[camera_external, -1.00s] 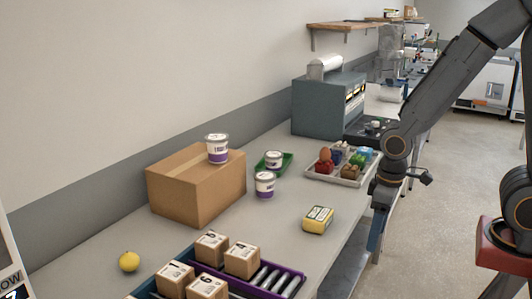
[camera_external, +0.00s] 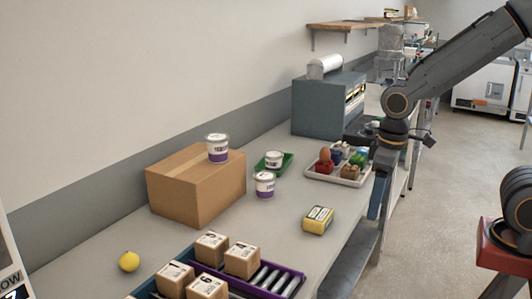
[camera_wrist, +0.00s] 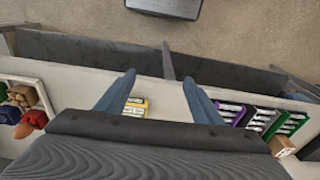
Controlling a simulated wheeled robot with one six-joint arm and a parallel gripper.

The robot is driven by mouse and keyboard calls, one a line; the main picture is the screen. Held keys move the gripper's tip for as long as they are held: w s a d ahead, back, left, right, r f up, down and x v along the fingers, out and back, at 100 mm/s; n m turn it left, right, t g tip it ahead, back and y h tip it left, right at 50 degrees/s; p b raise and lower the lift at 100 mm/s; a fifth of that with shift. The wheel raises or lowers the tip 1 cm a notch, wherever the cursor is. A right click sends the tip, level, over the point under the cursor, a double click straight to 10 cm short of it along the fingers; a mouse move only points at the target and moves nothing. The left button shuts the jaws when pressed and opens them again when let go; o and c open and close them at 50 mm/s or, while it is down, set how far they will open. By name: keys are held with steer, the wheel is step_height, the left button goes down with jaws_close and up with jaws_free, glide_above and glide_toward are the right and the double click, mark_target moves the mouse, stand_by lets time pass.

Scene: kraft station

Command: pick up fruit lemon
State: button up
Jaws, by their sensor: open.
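The yellow lemon (camera_external: 129,261) lies on the bench at the lower left of the external view, left of the tray with numbered boxes. It does not show in the wrist view. My gripper (camera_external: 377,200) hangs at the bench's front edge on the right, far from the lemon. In the wrist view its two blue fingers (camera_wrist: 158,88) are spread apart with nothing between their tips.
A cardboard box (camera_external: 196,186) carries a white tub (camera_external: 217,148). Another tub (camera_external: 264,184) and a yellow packet (camera_external: 317,220) stand on the bench. A tray with numbered boxes (camera_external: 240,258) is near the lemon. A grey machine (camera_external: 325,105) stands at the back.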

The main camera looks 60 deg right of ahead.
steer(key=w+a+n+t+y+b, duration=0.15)
steer(key=w+a, duration=0.25)
steer(key=w, duration=0.4)
steer(key=w+a+n+y+b, duration=0.15)
steer(key=w+a, duration=0.25)
steer(key=w, duration=0.5)
steer(key=n+t+y+b, duration=0.3)
steer(key=n+y+b, duration=0.1)
steer(key=n, duration=0.4)
glide_toward(134, 253)
step_height(134, 253, up, 3)
steer(key=w+a, duration=0.1)
steer(key=shift+g, duration=0.25)
steer(key=shift+s+d+f+p+x, duration=0.2)
steer(key=shift+d+f+p+x, duration=0.25)
steer(key=shift+x, duration=1.45)
steer(key=shift+s+d+f+p+x, duration=0.15)
steer(key=shift+p+x, duration=0.45)
steer(key=shift+x, duration=1.3)
steer(key=shift+s+d+f+p+x, duration=0.25)
steer(key=shift+f+p+x, duration=0.2)
steer(key=shift+x, duration=1.5)
steer(key=shift+r, duration=0.15)
steer(key=c, duration=1.2)
